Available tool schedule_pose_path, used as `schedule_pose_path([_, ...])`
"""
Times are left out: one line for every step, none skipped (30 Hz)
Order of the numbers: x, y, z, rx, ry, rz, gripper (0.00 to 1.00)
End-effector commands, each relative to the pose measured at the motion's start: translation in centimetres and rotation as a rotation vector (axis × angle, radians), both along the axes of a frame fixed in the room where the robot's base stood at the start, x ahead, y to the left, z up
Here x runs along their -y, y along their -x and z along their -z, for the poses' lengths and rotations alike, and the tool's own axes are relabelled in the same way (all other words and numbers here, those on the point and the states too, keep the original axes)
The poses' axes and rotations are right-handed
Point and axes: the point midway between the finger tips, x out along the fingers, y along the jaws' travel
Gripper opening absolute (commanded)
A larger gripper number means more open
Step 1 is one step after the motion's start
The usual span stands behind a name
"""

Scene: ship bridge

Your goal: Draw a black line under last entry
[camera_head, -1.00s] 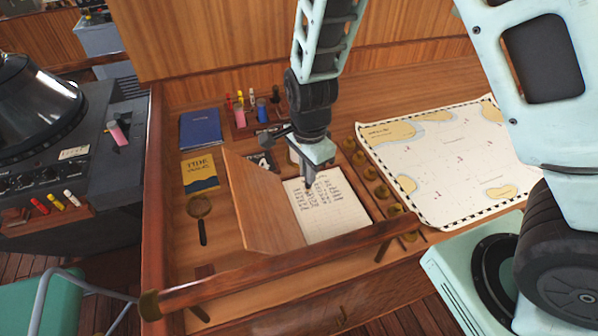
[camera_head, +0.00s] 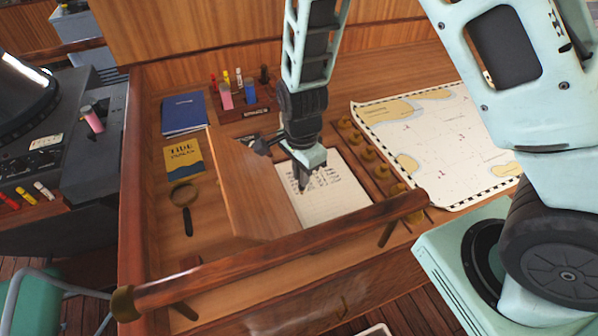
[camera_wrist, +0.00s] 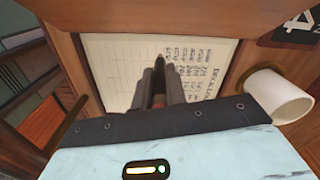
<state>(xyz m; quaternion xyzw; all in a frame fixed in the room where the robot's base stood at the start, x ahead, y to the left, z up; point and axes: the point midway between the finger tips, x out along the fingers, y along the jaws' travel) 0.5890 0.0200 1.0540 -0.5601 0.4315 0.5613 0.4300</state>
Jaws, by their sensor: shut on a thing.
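The log page (camera_head: 336,203) lies open in a wooden recess of the desk, with handwritten entries on its upper part and blank ruled lines below. In the wrist view the page (camera_wrist: 112,62) is seen turned, with its heading toward the right. My gripper (camera_head: 303,186) is over the left part of the page. In the wrist view my gripper (camera_wrist: 160,82) is shut on a dark-tipped pen (camera_wrist: 159,98) pointing at the page beside the writing. I cannot tell whether the tip touches the paper. No drawn line shows; the fingers hide part of the page.
A raised wooden board (camera_head: 245,190) stands left of the page, and a wooden rail (camera_head: 290,248) runs along the front. A chart (camera_head: 440,135) lies right. A pen rack (camera_head: 243,110), blue book (camera_head: 184,114), tide book (camera_head: 183,168) and magnifier (camera_head: 184,198) lie left. A white cup (camera_wrist: 281,97) is near.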

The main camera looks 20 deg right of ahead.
Motion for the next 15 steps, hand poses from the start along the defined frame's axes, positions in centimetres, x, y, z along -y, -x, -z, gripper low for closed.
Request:
schedule_pose_path([0.9, -0.2, 0.0, 0.003, -0.001, 0.008, 0.00])
schedule_pose_path([1.3, -0.1, 0.0, 0.003, -0.001, 0.008, 0.00])
schedule_pose_path([1.8, -0.1, -0.1, 0.003, -0.001, 0.006, 0.00])
schedule_pose_path([2.1, -0.1, -0.1, 0.003, -0.001, 0.006, 0.00])
schedule_pose_path([2.5, -0.1, -0.1, 0.003, -0.001, 0.007, 0.00])
schedule_pose_path([3.0, -0.1, -0.1, 0.003, -0.001, 0.007, 0.00])
schedule_pose_path([3.4, -0.1, -0.1, 0.003, -0.001, 0.007, 0.00])
schedule_pose_path([3.7, -0.1, -0.1, 0.003, -0.001, 0.007, 0.00])
schedule_pose_path([4.2, -0.1, -0.1, 0.003, -0.001, 0.006, 0.00])
schedule_pose_path([4.6, -0.1, -0.1, 0.003, -0.001, 0.007, 0.00])
schedule_pose_path([5.0, -0.1, -0.1, 0.003, -0.001, 0.006, 0.00])
schedule_pose_path([5.5, 0.0, -0.1, 0.003, -0.001, 0.006, 0.00])
schedule_pose_path([5.9, -0.1, -0.1, 0.003, -0.001, 0.007, 0.00])
schedule_pose_path([6.2, -0.1, -0.1, 0.003, -0.001, 0.006, 0.00])
schedule_pose_path([6.7, -0.1, -0.1, 0.004, -0.001, 0.007, 0.00])
